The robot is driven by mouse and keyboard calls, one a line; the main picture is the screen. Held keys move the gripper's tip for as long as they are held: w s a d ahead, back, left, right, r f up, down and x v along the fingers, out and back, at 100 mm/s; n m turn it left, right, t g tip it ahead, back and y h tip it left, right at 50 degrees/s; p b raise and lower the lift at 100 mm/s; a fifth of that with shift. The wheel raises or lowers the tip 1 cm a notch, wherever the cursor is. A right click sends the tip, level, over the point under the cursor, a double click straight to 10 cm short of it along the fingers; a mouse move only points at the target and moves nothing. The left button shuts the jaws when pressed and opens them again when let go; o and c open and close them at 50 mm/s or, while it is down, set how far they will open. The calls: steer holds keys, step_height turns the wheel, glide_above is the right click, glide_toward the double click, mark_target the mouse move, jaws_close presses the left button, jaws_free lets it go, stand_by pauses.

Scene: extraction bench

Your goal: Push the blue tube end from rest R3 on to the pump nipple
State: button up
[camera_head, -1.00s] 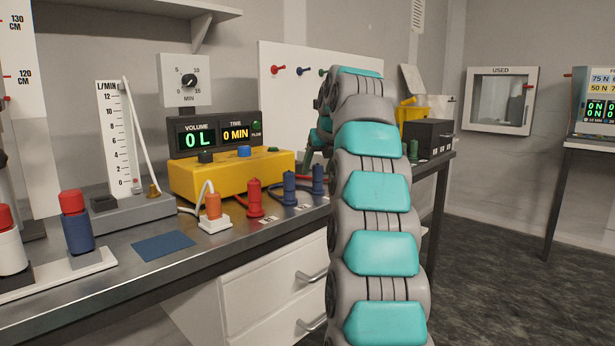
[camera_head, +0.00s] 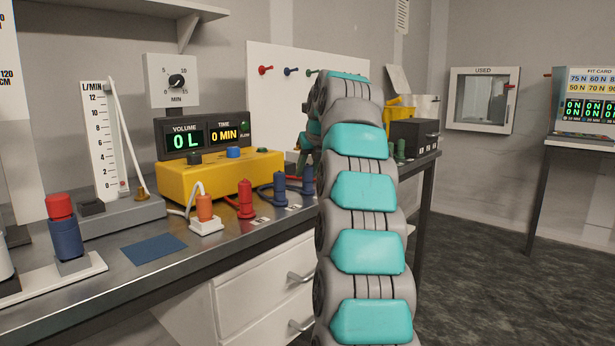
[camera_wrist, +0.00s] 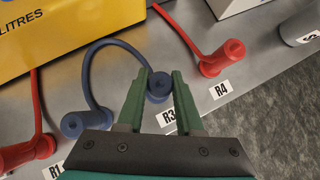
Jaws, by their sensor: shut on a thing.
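The blue tube end (camera_wrist: 159,84) stands at the R3 label (camera_wrist: 166,117) in the wrist view. My gripper (camera_wrist: 159,86) has its green fingers shut on it, one on each side. A blue hose (camera_wrist: 108,42) arcs from this end towards another blue tube end (camera_wrist: 76,123) on the left. In the head view, the R3 blue tube end (camera_head: 308,179) stands upright just left of my arm, which hides most of my gripper. The yellow pump (camera_head: 218,174) is behind on the bench. I cannot make out its nipple.
Red tube ends stand on either side in the wrist view, by R4 (camera_wrist: 224,57) and R1 (camera_wrist: 28,152). In the head view, an orange plug (camera_head: 204,208) stands left of the red tube end (camera_head: 245,198). The bench front edge is close to the tube ends.

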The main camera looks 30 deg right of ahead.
jaws_close()
steer(key=shift+r, duration=0.15)
